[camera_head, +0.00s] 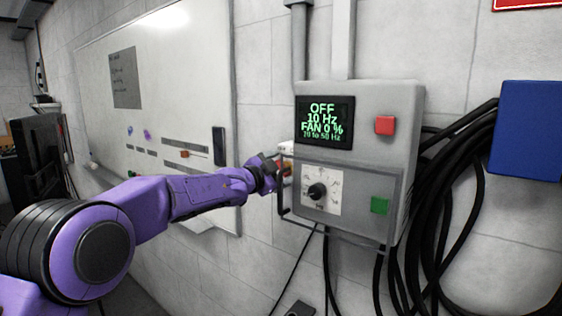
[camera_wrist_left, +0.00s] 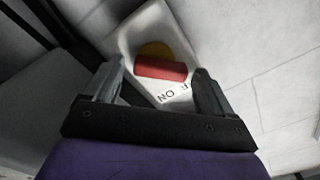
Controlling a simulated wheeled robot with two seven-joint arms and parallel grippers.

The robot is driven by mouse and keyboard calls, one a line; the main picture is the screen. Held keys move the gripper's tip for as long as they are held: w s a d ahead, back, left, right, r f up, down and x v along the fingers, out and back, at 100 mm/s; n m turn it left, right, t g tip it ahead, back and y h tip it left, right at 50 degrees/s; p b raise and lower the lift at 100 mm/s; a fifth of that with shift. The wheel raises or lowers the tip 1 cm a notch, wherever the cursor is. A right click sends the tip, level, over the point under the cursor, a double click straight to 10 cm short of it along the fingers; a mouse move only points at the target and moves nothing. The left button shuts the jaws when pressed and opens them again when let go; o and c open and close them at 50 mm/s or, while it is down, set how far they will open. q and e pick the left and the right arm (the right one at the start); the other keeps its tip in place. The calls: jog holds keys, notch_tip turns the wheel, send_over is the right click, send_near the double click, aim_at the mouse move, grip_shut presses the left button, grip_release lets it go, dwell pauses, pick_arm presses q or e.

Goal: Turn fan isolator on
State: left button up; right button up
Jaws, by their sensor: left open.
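The fan isolator (camera_head: 287,149) is a small pale box on the left side of the grey control box (camera_head: 409,130), partly hidden by my left gripper. In the left wrist view the isolator's pale face (camera_wrist_left: 150,30) carries a red handle (camera_wrist_left: 160,68) over a yellow disc (camera_wrist_left: 154,50), with lettering including "ON" near it. My left gripper (camera_head: 281,170) is at the isolator. In the left wrist view its open fingers (camera_wrist_left: 158,80) stand on either side of the red handle; contact is not clear. The display (camera_head: 324,122) reads OFF, 10 Hz, FAN 0 %. My right gripper is not in view.
The control box has a red button (camera_head: 385,125), a green button (camera_head: 379,205) and a black knob (camera_head: 317,191) behind a clear guard with a dark frame. A whiteboard (camera_head: 190,70) hangs at the left.

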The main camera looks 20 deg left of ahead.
pick_arm(q)
jog(key=shift+w, duration=0.1)
jog(key=shift+c, duration=0.3)
jog(key=c, duration=0.9)
jog(key=shift+c, duration=0.5)
jog(key=shift+s+d+f+m+b, duration=0.15)
jog(key=shift+m+b, duration=1.75)
jog(key=shift+m, duration=1.05)
jog(key=shift+d+f+m+b, duration=0.1)
jog(key=shift+m+b, duration=1.75)
jog(key=shift+m, duration=1.15)
jog(key=shift+s+d+f+m+b, duration=0.15)
jog(key=shift+m+b, duration=1.75)
jog(key=shift+m, duration=1.05)
